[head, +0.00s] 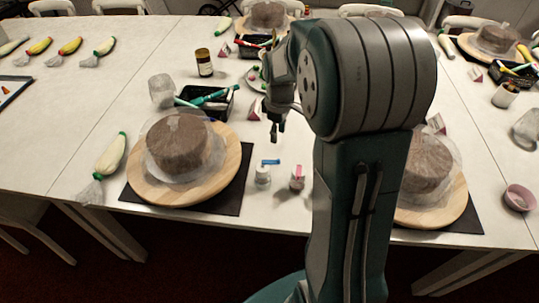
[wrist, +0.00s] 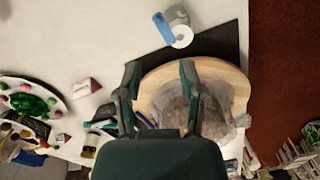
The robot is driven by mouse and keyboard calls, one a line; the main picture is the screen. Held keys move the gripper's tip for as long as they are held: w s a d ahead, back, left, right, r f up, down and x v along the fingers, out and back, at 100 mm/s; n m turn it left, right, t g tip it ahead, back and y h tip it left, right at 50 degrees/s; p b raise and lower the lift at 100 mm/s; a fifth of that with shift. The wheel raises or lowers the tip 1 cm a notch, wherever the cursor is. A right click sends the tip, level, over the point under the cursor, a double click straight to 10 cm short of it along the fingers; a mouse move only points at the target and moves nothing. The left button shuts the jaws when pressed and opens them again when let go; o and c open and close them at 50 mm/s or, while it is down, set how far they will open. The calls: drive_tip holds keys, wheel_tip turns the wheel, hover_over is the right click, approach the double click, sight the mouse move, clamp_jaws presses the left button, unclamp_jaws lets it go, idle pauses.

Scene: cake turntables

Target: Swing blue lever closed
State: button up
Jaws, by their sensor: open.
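The blue lever (head: 271,161) sits on top of a small white dispenser (head: 262,177) on the white table, right of the near cake turntable. In the wrist view the blue lever (wrist: 162,28) sticks out beside the white dispenser (wrist: 180,30), near the top of the picture. I cannot tell exactly how far it is swung. My gripper (head: 277,128) hangs above the table, behind the dispenser in the head view, apart from the lever. In the wrist view my gripper (wrist: 160,70) is open and empty, its fingers spread below the lever.
A similar dispenser with a pink lever (head: 298,178) stands just right. A wooden turntable (head: 232,165) with a wrapped cake (head: 180,146) stands left on a black mat (head: 230,200). A black tray of tools (head: 212,105) and a clear jar (head: 162,91) are behind.

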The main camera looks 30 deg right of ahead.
sight(278, 160)
drive_tip(key=f, duration=0.9)
drive_tip(key=shift+d+f, duration=0.1)
drive_tip(key=shift+d, duration=0.15)
drive_tip(key=shift+a+f, duration=0.15)
drive_tip(key=shift+f, duration=0.6)
drive_tip(key=shift+c, duration=1.3)
clamp_jaws()
